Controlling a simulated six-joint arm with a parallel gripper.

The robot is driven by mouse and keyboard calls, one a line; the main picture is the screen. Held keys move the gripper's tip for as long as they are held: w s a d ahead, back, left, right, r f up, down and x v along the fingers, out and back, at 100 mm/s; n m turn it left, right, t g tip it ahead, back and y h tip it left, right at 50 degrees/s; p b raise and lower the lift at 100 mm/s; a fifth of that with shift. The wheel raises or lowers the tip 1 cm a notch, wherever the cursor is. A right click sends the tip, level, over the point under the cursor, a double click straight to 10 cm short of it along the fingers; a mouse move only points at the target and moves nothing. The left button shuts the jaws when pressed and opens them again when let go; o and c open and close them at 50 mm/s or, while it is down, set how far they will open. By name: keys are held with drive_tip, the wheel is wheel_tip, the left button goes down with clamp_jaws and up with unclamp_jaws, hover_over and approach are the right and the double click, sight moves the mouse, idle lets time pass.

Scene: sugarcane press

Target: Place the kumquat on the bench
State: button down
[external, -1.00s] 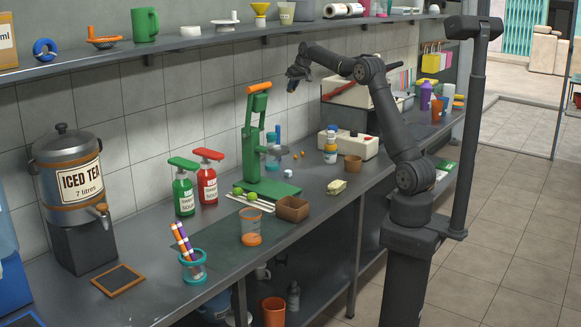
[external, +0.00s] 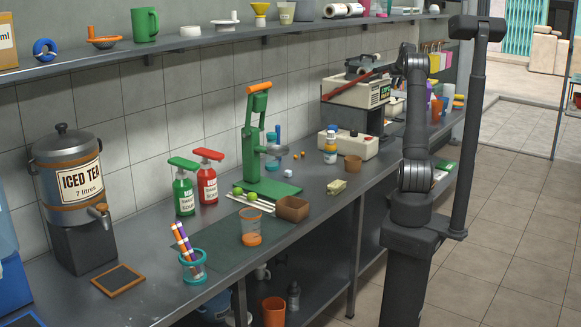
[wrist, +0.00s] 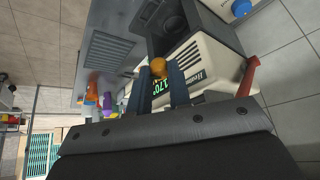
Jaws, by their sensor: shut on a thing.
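The kumquat (wrist: 158,66) is a small orange ball between the fingertips of my gripper (wrist: 167,70) in the wrist view. The gripper is shut on it, and the ball is in front of a white machine with a lit display. In the external view my raised arm hides most of the gripper, and I cannot make out the held kumquat. The grey bench (external: 140,250) runs along the tiled wall. A tiny orange ball (external: 303,154) lies on it to the right of the green press (external: 256,140).
The white machine (external: 372,92) has a red handle (wrist: 248,78) and stands close to my arm. A purple bottle (wrist: 107,101) and orange cups stand beyond it.

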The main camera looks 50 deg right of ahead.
drive_tip(key=s+d+m, duration=0.1)
drive_tip(key=s+d, duration=0.3)
drive_tip(key=s, duration=0.5)
hover_over(387, 154)
drive_tip(key=s+a, duration=0.1)
drive_tip(key=shift+h, duration=0.3)
wheel_tip(387, 154, down, 32)
drive_tip(key=shift+r, duration=0.1)
drive_tip(key=shift+f, duration=1.95)
drive_tip(key=shift+a+f, duration=0.1)
drive_tip(key=c, duration=1.3)
unclamp_jaws()
